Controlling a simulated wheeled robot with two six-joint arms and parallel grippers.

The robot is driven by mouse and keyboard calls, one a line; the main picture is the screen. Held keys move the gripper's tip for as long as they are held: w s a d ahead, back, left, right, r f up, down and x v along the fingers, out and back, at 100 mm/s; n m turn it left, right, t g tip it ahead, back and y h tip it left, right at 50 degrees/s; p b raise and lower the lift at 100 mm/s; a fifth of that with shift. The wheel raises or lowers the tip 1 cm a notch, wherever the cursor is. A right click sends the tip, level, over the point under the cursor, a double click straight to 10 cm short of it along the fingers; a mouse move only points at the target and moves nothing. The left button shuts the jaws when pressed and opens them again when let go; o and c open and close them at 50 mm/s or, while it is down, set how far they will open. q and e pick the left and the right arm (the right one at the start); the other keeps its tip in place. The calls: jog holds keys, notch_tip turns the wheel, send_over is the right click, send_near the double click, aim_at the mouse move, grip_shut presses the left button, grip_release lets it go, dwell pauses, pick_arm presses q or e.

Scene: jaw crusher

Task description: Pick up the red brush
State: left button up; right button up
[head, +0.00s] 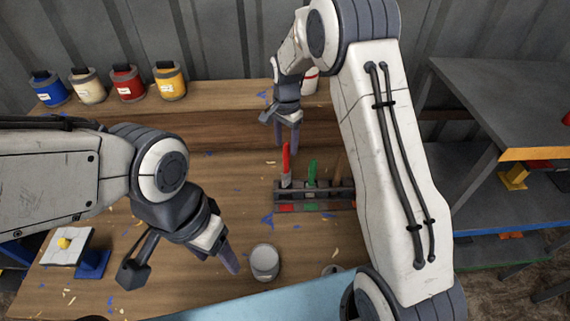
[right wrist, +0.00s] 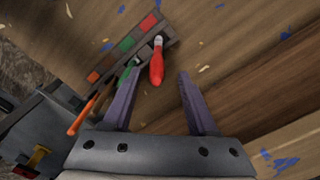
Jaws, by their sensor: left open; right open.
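The red brush (head: 286,166) stands upright, handle up, at the left end of a dark rack (head: 322,195) on the wooden bench. My right gripper (head: 287,140) is open, pointing down just above and behind the handle. In the right wrist view the red handle (right wrist: 157,64) appears between the two open fingers (right wrist: 158,76), near their tips; I see no contact. A green-handled brush (head: 311,172) stands beside it, and an orange handle (right wrist: 90,108) also shows in the wrist view. My left gripper (head: 230,262) is open and empty, low at the left near a grey can.
The grey can (head: 264,262) stands in front of the rack. Several paint pots, including a blue one (head: 50,90), line the back shelf. Paint chips litter the bench. Grey shelving (head: 510,95) stands at the right.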

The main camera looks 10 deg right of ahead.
aim_at(286, 154)
jog(key=f+p, duration=0.2)
jog(key=f, duration=0.1)
jog(key=shift+s+f, duration=0.3)
jog(key=shift+s, duration=0.05)
jog(key=shift+f, duration=0.55)
grip_shut()
jog(key=shift+w, duration=0.1)
dwell(0.5)
